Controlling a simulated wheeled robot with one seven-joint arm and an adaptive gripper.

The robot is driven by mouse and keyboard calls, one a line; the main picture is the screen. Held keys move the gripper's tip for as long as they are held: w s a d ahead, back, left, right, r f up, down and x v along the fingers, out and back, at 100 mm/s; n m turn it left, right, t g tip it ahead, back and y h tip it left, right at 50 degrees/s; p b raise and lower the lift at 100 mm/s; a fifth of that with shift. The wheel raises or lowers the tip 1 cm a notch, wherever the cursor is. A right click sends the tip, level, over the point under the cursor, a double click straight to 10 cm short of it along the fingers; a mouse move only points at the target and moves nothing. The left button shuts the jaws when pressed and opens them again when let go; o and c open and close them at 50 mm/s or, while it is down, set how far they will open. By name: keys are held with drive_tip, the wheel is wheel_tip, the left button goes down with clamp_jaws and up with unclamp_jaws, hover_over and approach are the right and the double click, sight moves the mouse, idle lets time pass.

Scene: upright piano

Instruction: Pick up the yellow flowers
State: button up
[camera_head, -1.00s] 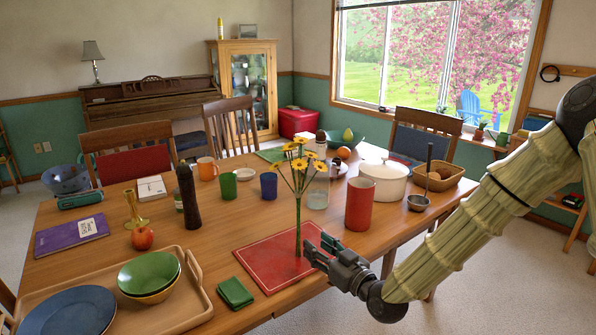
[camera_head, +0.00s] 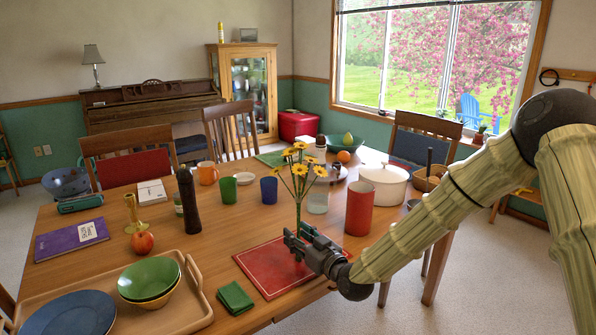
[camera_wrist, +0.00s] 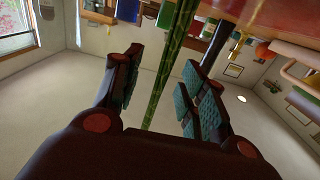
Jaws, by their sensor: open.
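The yellow flowers (camera_head: 300,171) stand upright over the red placemat (camera_head: 262,274), with several yellow blooms on long green stems. My gripper (camera_head: 296,240) is at the lower part of the stems, near the table's front edge. In the wrist view the green stems (camera_wrist: 170,65) run between the two open fingers of my gripper (camera_wrist: 160,85), with gaps on both sides. The blooms are not seen in the wrist view. The foot of the stems is hidden behind my gripper in the head view.
A red cylinder (camera_head: 359,207) stands close to the right of the flowers, near my arm. A white pot (camera_head: 384,187) is behind it. A green napkin (camera_head: 235,297) lies left of the placemat. A dark pepper mill (camera_head: 188,200) stands further left.

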drive_tip(key=shift+c, duration=0.4)
clamp_jaws()
